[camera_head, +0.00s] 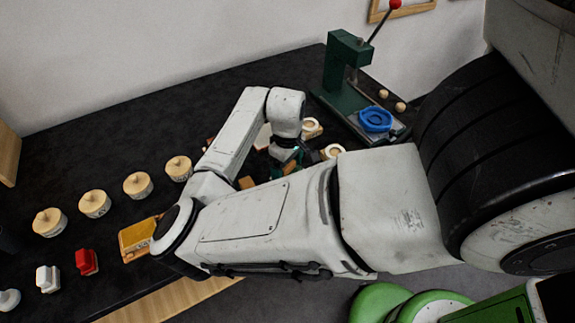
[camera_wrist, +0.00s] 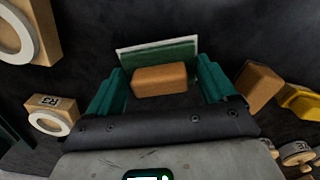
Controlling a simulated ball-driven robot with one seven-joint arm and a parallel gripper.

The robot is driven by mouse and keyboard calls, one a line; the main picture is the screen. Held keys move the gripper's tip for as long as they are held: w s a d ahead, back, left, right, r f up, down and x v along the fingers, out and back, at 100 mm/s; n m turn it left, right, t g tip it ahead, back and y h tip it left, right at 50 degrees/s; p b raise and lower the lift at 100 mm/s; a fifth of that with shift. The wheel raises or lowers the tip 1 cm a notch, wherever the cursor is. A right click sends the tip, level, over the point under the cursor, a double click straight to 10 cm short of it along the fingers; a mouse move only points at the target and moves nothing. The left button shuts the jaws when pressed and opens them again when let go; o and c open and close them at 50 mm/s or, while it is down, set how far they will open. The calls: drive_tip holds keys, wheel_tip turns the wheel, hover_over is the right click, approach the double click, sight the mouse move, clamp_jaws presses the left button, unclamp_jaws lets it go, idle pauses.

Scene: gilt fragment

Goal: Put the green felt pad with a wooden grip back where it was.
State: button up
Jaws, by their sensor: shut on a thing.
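The green felt pad (camera_wrist: 178,53) shows in the wrist view, with a pale edge and a brown wooden grip (camera_wrist: 160,80) in front. My gripper (camera_wrist: 160,72) has its two teal fingers on either side of the grip and is shut on it. In the head view my gripper (camera_head: 287,160) is low over the dark table, partly hidden behind my own arm. I cannot make out the pad clearly there, nor tell whether it touches the table.
A green press (camera_head: 345,75) with a red-knobbed lever and a blue tray (camera_head: 375,120) stands at the back right. Wooden blocks with white rings, one marked R3 (camera_wrist: 52,114), lie near my gripper. Wooden-lidded pots (camera_head: 95,203), a red piece (camera_head: 87,262) and an ochre block (camera_head: 139,237) stand left.

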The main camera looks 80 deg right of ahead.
drive_tip(key=shift+f, duration=0.15)
drive_tip(key=o, duration=0.8)
drive_tip(key=shift+c, duration=0.2)
wheel_tip(320, 180, up, 12)
drive_tip(key=shift+r, duration=0.2)
drive_tip(key=shift+s+f, duration=0.1)
